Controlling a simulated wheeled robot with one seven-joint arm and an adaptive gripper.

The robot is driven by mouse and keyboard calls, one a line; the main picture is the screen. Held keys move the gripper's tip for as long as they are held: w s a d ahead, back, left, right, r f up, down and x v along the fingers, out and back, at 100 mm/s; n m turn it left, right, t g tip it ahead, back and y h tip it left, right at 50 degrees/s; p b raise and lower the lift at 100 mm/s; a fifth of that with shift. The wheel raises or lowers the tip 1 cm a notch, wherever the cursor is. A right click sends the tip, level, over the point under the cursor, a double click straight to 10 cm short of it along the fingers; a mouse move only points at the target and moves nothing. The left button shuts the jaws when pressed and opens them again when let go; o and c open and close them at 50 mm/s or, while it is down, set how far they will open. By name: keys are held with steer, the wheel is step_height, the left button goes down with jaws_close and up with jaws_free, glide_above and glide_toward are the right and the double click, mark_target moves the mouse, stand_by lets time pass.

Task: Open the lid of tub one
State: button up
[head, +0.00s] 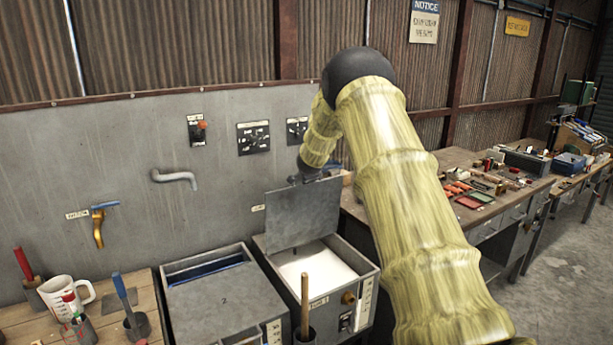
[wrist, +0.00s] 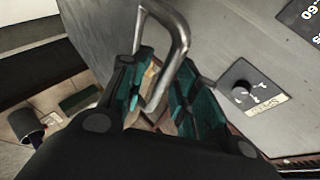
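Tub one (head: 350,265) is the right-hand grey tub in the head view, with a label on its front and white contents showing inside. Its flat grey lid (head: 303,218) stands raised, close to upright, at the back of the opening. My gripper (head: 318,176) is at the lid's upper edge, partly hidden by my arm. In the wrist view a bent metal handle (wrist: 172,72) passes between the two teal-padded fingers of my gripper (wrist: 166,95). Gaps show beside the handle, so the fingers look apart around it rather than clamped on it.
Tub two (head: 222,300), left of tub one, has a grey lid with a blue strip behind it. A wooden-handled tool (head: 304,300) stands in front of tub one. A mug (head: 65,297) sits on the left bench. A cluttered workbench (head: 452,160) is at right.

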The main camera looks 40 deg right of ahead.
steer(key=shift+a, duration=0.15)
steer(key=v, duration=1.1)
steer(key=shift+s+r, duration=0.25)
steer(key=shift+r, duration=0.05)
steer(key=shift+a+f, duration=0.1)
steer(key=shift+a, duration=0.05)
